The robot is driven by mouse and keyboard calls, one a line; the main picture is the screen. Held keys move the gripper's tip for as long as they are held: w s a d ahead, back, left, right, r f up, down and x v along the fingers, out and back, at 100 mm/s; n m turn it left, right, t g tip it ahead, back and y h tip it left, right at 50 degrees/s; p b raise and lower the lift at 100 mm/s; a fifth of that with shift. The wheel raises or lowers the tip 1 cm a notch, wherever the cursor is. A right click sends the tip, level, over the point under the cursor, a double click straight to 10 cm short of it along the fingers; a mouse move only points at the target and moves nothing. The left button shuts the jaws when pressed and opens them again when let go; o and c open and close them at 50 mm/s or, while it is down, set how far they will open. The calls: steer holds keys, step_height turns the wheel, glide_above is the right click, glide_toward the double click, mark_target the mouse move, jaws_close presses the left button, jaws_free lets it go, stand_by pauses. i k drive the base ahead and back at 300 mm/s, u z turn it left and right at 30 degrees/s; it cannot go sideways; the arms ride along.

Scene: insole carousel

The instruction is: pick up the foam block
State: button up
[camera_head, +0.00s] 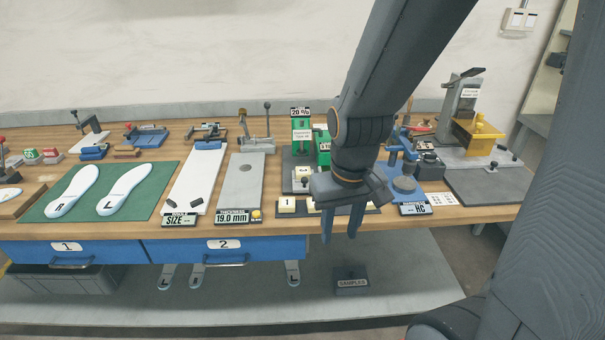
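My gripper (339,236) points down near the workbench's front edge, right of centre. Its two fingers are apart, with nothing visible between them. Cream blocks sit in a row on a dark tray (372,210) behind the gripper; the leftmost cream block (287,204) is marked 1. My gripper and wrist partly hide the others. I cannot tell for sure which piece is the foam block. The fingertips appear in front of or over the tray's near side; their height above it is unclear.
The wooden bench (130,231) carries two white insoles (75,188) on a green mat (154,190), a white size board (194,178), a grey thickness plate (240,186), a green tester (302,133) and a blue hardness device (402,165). Blue drawers (150,250) lie below. A samples box (351,281) stands on the lower shelf.

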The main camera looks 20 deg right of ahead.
mark_target(301, 171)
steer(key=u, duration=0.3)
steer(key=k, duration=0.95)
steer(key=u, duration=1.05)
steer(key=i, duration=0.7)
steer(key=z, duration=1.05)
steer(key=i, duration=0.65)
steer(key=z, duration=0.65)
